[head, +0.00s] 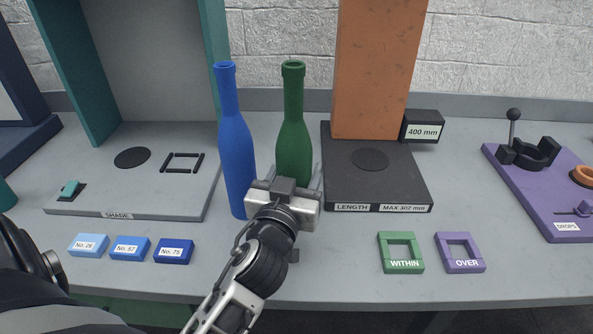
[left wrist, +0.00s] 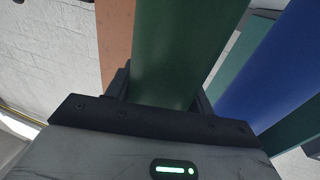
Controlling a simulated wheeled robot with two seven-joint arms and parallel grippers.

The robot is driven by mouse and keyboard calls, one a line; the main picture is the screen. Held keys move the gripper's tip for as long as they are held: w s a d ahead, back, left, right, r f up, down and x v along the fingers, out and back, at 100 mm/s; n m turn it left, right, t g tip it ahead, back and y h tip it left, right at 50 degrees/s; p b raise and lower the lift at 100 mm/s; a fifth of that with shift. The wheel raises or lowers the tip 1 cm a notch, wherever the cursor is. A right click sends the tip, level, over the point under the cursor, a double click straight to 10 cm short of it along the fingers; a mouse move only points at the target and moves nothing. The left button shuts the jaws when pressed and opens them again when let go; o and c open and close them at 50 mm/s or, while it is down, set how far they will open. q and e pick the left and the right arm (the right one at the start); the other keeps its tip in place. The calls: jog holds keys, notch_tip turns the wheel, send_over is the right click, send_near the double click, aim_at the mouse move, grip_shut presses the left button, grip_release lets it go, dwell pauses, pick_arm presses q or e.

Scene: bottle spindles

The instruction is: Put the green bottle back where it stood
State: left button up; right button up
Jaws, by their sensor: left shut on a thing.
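The green bottle (head: 293,135) is upright in the middle of the head view, between the blue bottle and the black LENGTH plate. My left gripper (head: 290,184) is shut on its lower body, with a finger on each side. In the left wrist view the green bottle (left wrist: 185,50) rises from between the fingers. The gripper hides the bottle's base, so I cannot tell whether it touches the table. The blue bottle (head: 234,145) stands close to the left; it also shows in the left wrist view (left wrist: 275,75). My right gripper is not in view.
The grey SHADE stand (head: 140,203) is at left, with several blue tiles (head: 130,249) in front. The LENGTH plate (head: 400,180) with an orange column (head: 376,60) is at right. WITHIN (head: 401,265) and OVER (head: 467,265) frames lie near the front edge. The purple DROPS stand (head: 535,200) is far right.

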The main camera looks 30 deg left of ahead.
pick_arm(q)
jog(key=shift+f+b, duration=0.3)
jog(key=o, duration=1.5)
